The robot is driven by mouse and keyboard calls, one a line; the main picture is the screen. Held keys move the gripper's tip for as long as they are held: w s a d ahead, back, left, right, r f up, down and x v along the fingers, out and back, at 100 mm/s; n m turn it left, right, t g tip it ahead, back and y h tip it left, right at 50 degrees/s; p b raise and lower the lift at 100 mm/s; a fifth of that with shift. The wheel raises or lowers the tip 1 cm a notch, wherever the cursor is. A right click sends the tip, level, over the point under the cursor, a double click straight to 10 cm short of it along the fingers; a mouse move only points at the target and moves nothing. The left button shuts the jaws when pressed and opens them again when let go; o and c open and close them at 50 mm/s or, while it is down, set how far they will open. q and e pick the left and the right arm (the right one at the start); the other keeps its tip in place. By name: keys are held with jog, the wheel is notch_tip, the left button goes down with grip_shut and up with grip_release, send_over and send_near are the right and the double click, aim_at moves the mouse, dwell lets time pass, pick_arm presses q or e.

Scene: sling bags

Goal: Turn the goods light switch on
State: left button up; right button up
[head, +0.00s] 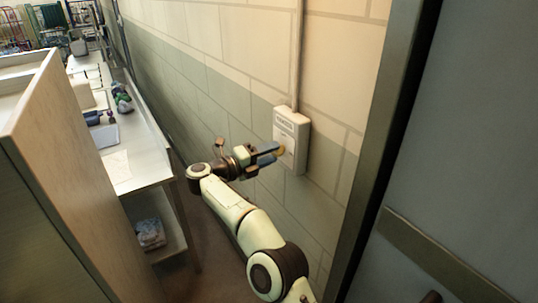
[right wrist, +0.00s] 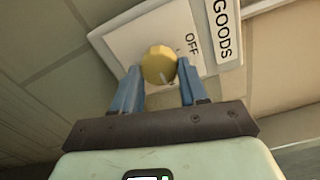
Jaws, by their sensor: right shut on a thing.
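The goods light switch (head: 291,128) is a pale box on the wall beside the dark door frame, with a conduit rising from its top. In the right wrist view, its plate (right wrist: 125,38) reads GOODS and OFF and carries a round yellow knob (right wrist: 159,60). My right gripper (head: 276,152) reaches the switch from the left. In the right wrist view, its blue fingers (right wrist: 158,78) stand on both sides of the knob and are shut on it. The fingers partly cover the knob in the head view. My left gripper is not in view.
A long white table (head: 120,170) with several small items runs along the left, with a lower shelf holding a folded bundle (head: 149,233). A tall wooden panel (head: 60,180) stands nearer. A grey door (head: 460,150) is at the right.

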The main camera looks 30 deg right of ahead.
jog(key=shift+m, duration=0.3)
jog(key=o, duration=1.1)
jog(key=shift+c, duration=0.2)
jog(key=s+a, duration=0.1)
jog(key=a, duration=1.2)
jog(key=shift+a+p, duration=0.25)
jog(key=shift+p, duration=0.2)
